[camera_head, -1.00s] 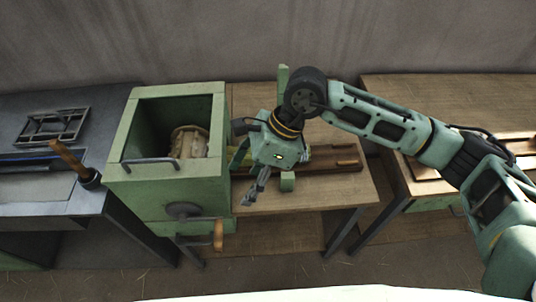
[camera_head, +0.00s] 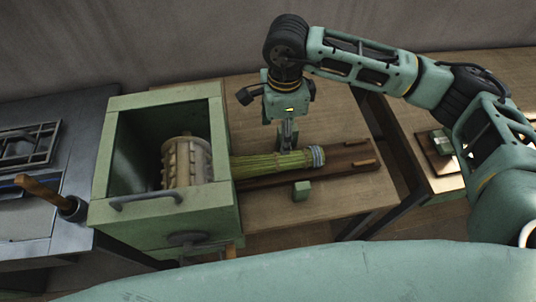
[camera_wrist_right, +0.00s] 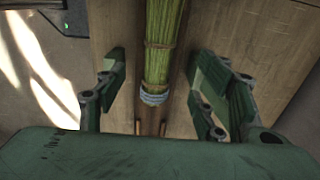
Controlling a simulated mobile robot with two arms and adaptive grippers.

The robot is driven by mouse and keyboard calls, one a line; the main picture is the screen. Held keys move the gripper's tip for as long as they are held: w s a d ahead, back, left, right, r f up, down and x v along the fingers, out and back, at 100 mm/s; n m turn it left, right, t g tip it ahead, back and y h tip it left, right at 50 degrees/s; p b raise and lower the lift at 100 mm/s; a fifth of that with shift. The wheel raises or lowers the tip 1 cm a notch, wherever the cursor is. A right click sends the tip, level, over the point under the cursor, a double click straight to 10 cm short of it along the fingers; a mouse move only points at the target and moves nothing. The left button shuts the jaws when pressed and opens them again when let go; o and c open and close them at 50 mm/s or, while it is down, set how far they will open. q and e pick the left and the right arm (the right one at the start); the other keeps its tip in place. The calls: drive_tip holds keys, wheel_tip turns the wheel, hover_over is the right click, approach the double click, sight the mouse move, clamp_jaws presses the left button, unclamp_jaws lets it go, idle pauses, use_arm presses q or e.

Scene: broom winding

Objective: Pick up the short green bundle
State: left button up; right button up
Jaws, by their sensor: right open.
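The green bundle (camera_head: 270,163) lies on a dark wooden board on the table, its left end against the green box and its right end capped by a grey binding. My right gripper (camera_head: 288,138) is just above and behind the bundle near its bound end. In the right wrist view the bundle (camera_wrist_right: 161,45) runs down between the two open fingers of my right gripper (camera_wrist_right: 160,92), with a gap on each side. The grey binding (camera_wrist_right: 154,95) sits at its near end. My left gripper is not in view.
A green box (camera_head: 150,208) with a ribbed wooden drum (camera_head: 187,162) stands left of the bundle. A wooden handle (camera_head: 45,190) stands on the dark bench at left.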

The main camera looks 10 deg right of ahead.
drive_tip(key=b, duration=0.4)
hover_over(277, 158)
drive_tip(key=f, duration=0.4)
drive_tip(key=shift+w+d+f, duration=0.15)
drive_tip(key=shift+d+f, duration=0.2)
drive_tip(key=shift+f, duration=0.05)
drive_tip(key=shift+w+f+b, duration=0.15)
drive_tip(key=shift+f+b, duration=0.6)
drive_tip(key=shift+b, duration=0.05)
drive_tip(key=shift+f, duration=0.55)
drive_tip(key=shift+a+f+p, duration=0.1)
drive_tip(key=shift+f+p, duration=0.4)
drive_tip(key=shift+f, duration=0.35)
drive_tip(key=f, duration=0.1)
drive_tip(key=f+p, duration=0.1)
drive_tip(key=f, duration=0.1)
drive_tip(key=shift+s+a+f+p, duration=0.25)
drive_tip(key=shift+f+p, duration=0.05)
drive_tip(key=shift+f, duration=0.7)
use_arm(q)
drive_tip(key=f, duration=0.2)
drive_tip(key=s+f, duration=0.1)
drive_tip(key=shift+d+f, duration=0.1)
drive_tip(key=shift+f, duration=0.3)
use_arm(e)
drive_tip(key=shift+c, duration=0.5)
